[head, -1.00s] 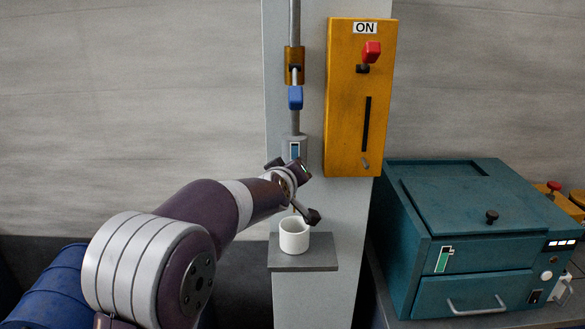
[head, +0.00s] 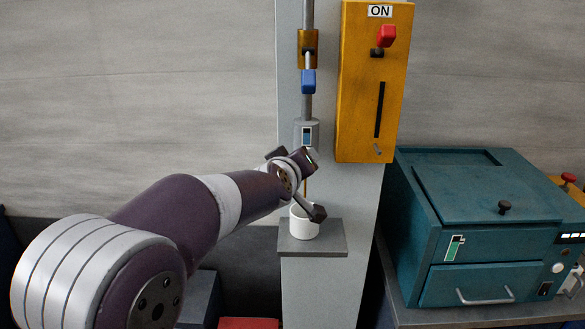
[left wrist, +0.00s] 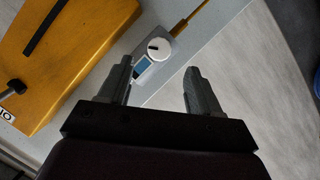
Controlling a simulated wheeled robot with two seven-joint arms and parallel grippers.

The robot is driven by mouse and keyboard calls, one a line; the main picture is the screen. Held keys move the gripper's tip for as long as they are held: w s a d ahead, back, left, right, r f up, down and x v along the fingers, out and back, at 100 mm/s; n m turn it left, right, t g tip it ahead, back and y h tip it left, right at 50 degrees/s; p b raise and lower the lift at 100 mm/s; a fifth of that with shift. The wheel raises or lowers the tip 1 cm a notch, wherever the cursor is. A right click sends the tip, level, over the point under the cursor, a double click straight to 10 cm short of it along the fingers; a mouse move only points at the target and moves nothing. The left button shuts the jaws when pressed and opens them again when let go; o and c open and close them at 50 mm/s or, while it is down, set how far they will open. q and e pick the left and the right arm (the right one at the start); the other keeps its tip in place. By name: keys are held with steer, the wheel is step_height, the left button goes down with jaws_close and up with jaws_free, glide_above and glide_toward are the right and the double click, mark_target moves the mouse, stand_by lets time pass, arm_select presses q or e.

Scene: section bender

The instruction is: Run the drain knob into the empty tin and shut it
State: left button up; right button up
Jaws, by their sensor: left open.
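The white tin (head: 303,227) stands upright on a small grey shelf on the column. My left gripper (head: 308,184) is in front of the column, its lower finger overlapping the tin's rim in the picture. In the left wrist view, the open, empty left gripper (left wrist: 158,73) has its fingers spread towards the white round drain knob (left wrist: 159,48), which shows between and beyond them with a dark mark on its face. The tin's inside is hidden.
A grey fitting with a small window (head: 306,134) sits on the pipe above the gripper, below a blue handle (head: 308,82). A yellow box (head: 362,110) marked ON, with a red lever knob (head: 387,36), hangs beside it. A teal machine (head: 480,230) stands right.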

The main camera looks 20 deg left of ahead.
arm_select(q)
steer(key=v, duration=0.6)
steer(key=shift+p, duration=0.45)
steer(key=shift+s+r, duration=0.1)
steer(key=shift+d, duration=0.1)
steer(key=s+f+m+g+b, duration=0.2)
steer(key=s+f, duration=0.5)
steer(key=f, duration=0.5)
steer(key=s+f+m+g+b, duration=0.3)
steer(key=s+f+g, duration=0.3)
steer(key=f, duration=0.6)
steer(key=s+f+m+g+b, duration=0.3)
steer(key=s+f, duration=0.6)
steer(key=f, duration=0.3)
steer(key=shift+f+g+h+b, duration=0.35)
steer(key=shift+g+b, duration=0.35)
steer(key=shift+g, duration=0.3)
